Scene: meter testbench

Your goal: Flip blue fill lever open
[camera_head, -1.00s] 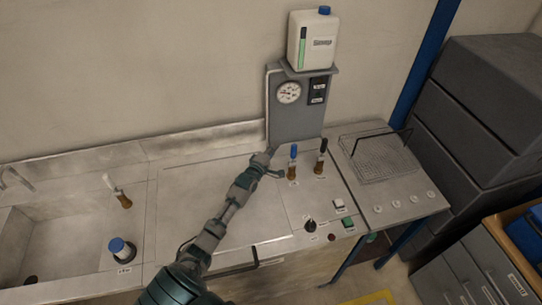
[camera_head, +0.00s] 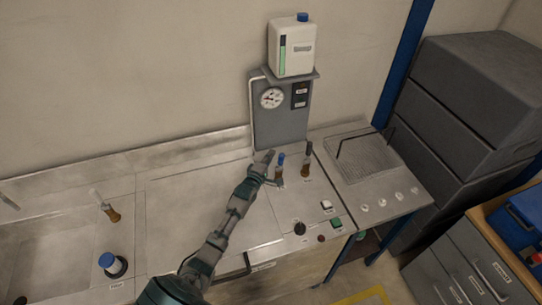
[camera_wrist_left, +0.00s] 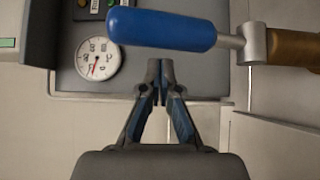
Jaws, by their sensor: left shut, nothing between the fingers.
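The blue fill lever (camera_head: 281,162) stands upright on its brass valve body on the bench, in front of the grey gauge panel (camera_head: 279,125). In the left wrist view its blue handle (camera_wrist_left: 163,30) lies across the top of the picture, beyond my fingertips, with the brass body (camera_wrist_left: 294,48) at the right. My left gripper (camera_head: 268,157) is just left of the lever in the head view. In the left wrist view its fingertips (camera_wrist_left: 160,68) are together with nothing between them. Whether they touch the handle is unclear. My right gripper is not in view.
A black-handled lever (camera_head: 307,156) stands just right of the blue one. A white bottle (camera_head: 291,48) sits on the shelf above the round gauge (camera_head: 271,98).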

